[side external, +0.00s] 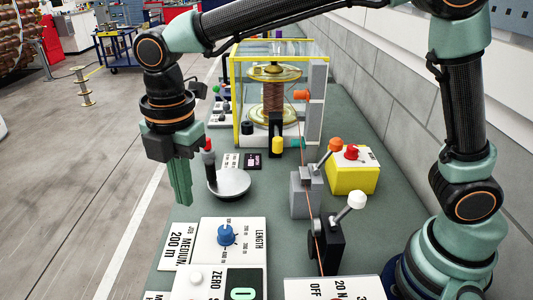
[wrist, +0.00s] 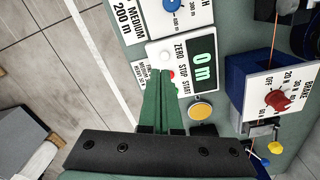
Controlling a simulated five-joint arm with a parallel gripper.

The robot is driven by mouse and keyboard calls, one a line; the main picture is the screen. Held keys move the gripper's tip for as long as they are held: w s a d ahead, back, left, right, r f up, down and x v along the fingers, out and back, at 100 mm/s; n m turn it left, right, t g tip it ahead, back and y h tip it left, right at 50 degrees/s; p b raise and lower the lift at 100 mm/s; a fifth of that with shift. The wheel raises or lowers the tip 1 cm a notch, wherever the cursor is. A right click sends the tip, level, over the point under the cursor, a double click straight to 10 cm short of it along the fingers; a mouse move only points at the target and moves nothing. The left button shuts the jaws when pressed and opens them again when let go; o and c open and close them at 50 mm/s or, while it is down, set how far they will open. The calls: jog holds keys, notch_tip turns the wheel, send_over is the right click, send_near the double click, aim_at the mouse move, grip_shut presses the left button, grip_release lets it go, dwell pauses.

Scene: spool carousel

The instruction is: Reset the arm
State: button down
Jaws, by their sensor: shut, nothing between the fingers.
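My gripper (side external: 182,198) hangs pointing down at the left edge of the green bench (side external: 372,222) in the side view, its green fingers together and empty. In the wrist view the closed fingertips of my gripper (wrist: 161,76) show just in front of the counter panel (wrist: 205,62), which reads 0 m. I cannot tell the gap between the tips and the panel. My arm arches over the bench from its base at the right.
A copper spool (side external: 272,100) stands inside a yellow-framed clear case at the back. A grey disc (side external: 229,184) with a red-tipped handle is right of my gripper. A yellow box (side external: 352,178), levers and a brake panel (wrist: 280,92) crowd the right. Open floor lies left.

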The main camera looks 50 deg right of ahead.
jog(key=s+d+r+m+t, duration=0.1)
jog(key=s+d+m+t, duration=0.1)
jog(key=d+m, duration=0.9)
jog(key=s+d+r+m+t, duration=0.2)
jog(key=s+d+m, duration=0.3)
jog(key=d+m, duration=0.6)
jog(key=d+t, duration=0.1)
jog(key=d, duration=0.3)
jog(key=shift+s+r+m, duration=0.15)
jog(key=shift+r+m, duration=0.1)
jog(key=shift+m, duration=0.15)
